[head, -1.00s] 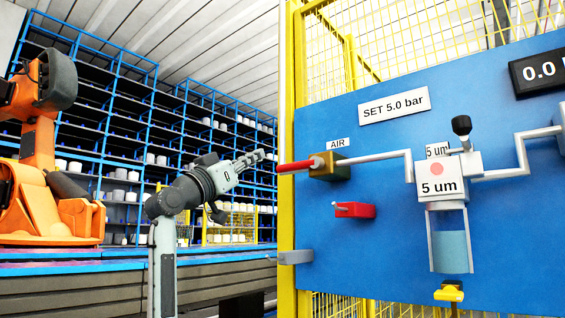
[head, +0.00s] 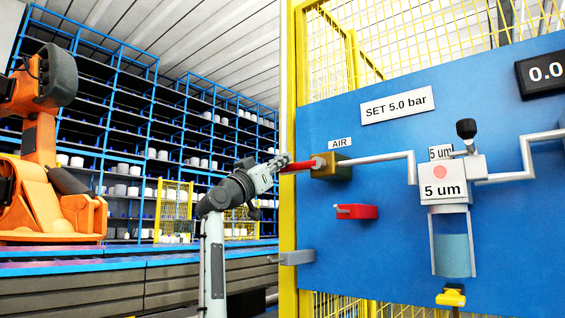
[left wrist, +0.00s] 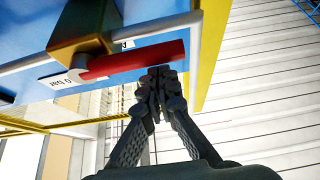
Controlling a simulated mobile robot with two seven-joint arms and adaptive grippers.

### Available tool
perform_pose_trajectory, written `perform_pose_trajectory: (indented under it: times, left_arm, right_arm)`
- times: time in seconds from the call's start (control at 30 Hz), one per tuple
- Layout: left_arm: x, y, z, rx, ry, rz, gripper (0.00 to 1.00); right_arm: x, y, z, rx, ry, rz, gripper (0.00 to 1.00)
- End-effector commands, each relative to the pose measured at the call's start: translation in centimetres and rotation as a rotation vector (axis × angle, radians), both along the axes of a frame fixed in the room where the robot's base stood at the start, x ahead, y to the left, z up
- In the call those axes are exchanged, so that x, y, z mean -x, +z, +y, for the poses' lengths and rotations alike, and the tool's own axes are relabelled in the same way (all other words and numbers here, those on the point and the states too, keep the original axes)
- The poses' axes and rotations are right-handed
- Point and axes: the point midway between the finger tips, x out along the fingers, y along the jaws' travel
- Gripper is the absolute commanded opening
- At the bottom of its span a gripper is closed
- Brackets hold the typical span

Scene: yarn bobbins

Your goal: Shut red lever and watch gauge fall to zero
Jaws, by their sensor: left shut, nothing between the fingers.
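The red lever (head: 299,167) points left from the brass valve block (head: 331,167) under the AIR label, roughly in line with the pipe. It also shows in the left wrist view (left wrist: 130,61), level beside its block. My left gripper (head: 284,159) is at the lever's free end in the head view. In the left wrist view its closed, empty fingertips (left wrist: 158,79) are right by the lever's edge; whether they touch it I cannot tell. The gauge display (head: 545,72) at the top right reads 0.0, its right part cut off. My right gripper is not in view.
The blue panel (head: 390,265) also carries a red block with a small handle (head: 357,211), a filter unit (head: 449,192), a yellow valve (head: 451,298) and a grey bracket (head: 297,257). A yellow post (head: 288,120) stands at the panel's left edge.

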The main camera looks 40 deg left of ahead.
Motion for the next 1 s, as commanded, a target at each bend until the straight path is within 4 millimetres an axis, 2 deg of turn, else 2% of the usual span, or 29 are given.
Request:
perform_pose_trajectory:
  times: [0.6,1.0]
  left_arm:
    - [-0.05,-0.57,-0.02,0.029,0.000,0.002,0.00]
    - [-0.07,-1.19,0.12,0.095,0.001,0.009,0.00]
  right_arm:
    - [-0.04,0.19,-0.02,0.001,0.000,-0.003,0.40]
    - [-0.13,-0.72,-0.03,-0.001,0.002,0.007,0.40]
